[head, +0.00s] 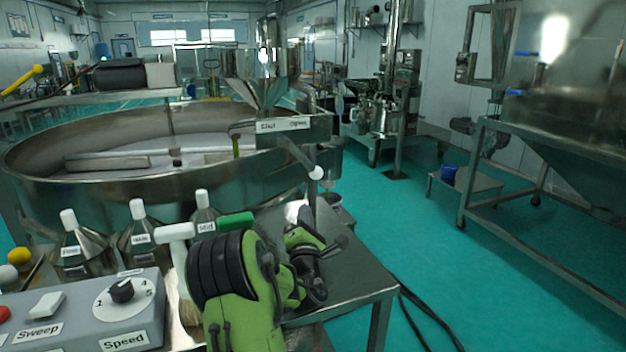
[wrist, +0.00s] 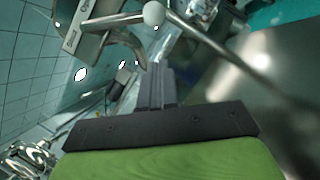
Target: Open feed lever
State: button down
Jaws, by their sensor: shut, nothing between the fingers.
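The feed lever (head: 298,155) is a thin metal rod with a white ball knob (head: 316,172) at its end. It slants down to the right below a plate (head: 283,124) that appears to read Shut at left and Open at right. My gripper (head: 341,241) is below and slightly right of the knob in the head view, shut and empty. In the wrist view, the shut fingers (wrist: 157,68) point towards the white knob (wrist: 154,14), with a visible gap in the picture. The lever rod's exact setting is hard to tell.
A large round sieve pan (head: 130,190) stands at left. A control box (head: 85,310) with a Speed dial and several labelled flasks (head: 140,235) are at lower left. A metal table (head: 350,275) lies beneath my arm. Open green floor (head: 400,220) lies to the right.

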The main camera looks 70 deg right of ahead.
aim_at(317, 176)
jog(key=w+d+r+p, duration=0.1)
jog(key=d+r+p, duration=0.2)
jog(key=d, duration=0.5)
jog(key=shift+w+r+p, duration=0.2)
jog(key=shift+r+p, duration=0.1)
jog(key=shift+r, duration=0.2)
jog(key=shift+s+d+r+n+t+p, duration=0.5)
jog(key=shift+s+n+t+p, duration=0.1)
jog(key=shift+n, duration=0.4)
